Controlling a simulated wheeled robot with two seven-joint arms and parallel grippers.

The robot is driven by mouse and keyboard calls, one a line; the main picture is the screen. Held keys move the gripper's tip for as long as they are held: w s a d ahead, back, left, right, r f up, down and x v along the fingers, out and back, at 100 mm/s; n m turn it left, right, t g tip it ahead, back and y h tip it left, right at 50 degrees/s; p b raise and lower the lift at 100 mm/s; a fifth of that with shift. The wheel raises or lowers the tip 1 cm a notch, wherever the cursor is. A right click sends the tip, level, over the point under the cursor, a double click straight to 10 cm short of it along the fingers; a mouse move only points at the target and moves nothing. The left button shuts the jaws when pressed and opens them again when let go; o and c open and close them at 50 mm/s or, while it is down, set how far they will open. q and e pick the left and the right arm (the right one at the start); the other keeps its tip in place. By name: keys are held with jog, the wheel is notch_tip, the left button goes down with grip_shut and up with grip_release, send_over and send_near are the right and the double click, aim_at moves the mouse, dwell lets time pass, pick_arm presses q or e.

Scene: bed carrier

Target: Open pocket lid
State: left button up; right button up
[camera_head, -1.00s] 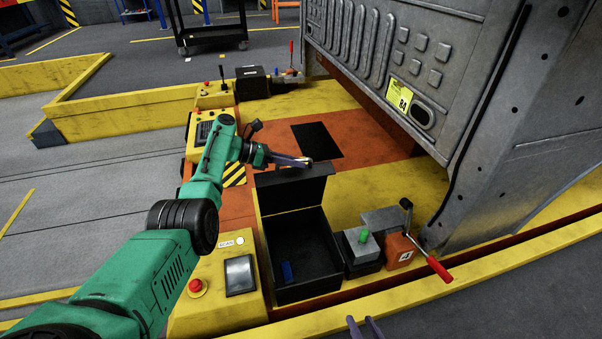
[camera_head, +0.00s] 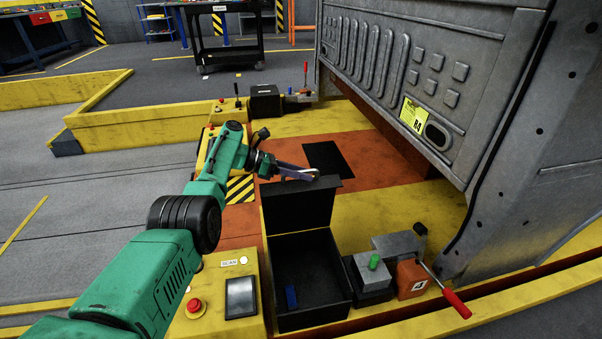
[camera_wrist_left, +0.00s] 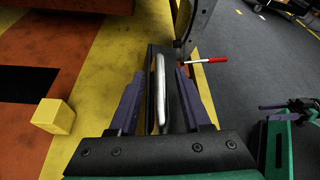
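The pocket is a black open-topped box (camera_head: 272,270) at the middle of the head view. Its black lid (camera_head: 296,207) stands up from the far side, leaving the inside exposed. A small blue piece (camera_head: 291,297) is inside. My left gripper (camera_head: 316,175) is at the lid's top edge. In the left wrist view its purple fingers (camera_wrist_left: 160,95) are spread apart. A dark panel with a pale strip (camera_wrist_left: 161,85) lies between them, with gaps visible; contact is unclear. Part of my right gripper (camera_wrist_left: 287,105) shows at the right of the wrist view; its opening is unclear.
A clamp with a red handle (camera_head: 456,303) stands right of the box, beside a block with a green knob (camera_head: 374,262). A yellow control panel (camera_head: 213,290) is on the left. A large grey metal carrier (camera_head: 500,110) rises at right. A yellow block (camera_wrist_left: 53,116) shows in the wrist view.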

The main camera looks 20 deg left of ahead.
pick_arm(q)
jog(key=shift+r, duration=0.1)
jog(key=p+v, duration=0.3)
jog(key=v, duration=0.4)
jog(key=shift+s+a+r+p, duration=0.1)
jog(key=shift+a+r+p, duration=0.15)
jog(key=shift+p, duration=0.15)
jog(key=v, duration=0.7)
jog(key=shift+f+b, duration=0.25)
jog(key=shift+b, duration=0.2)
pick_arm(e)
notch_tip(320, 180, up, 3)
jog(key=shift+r+g, duration=0.1)
jog(key=shift+g, duration=0.3)
pick_arm(q)
jog(key=shift+s, duration=0.1)
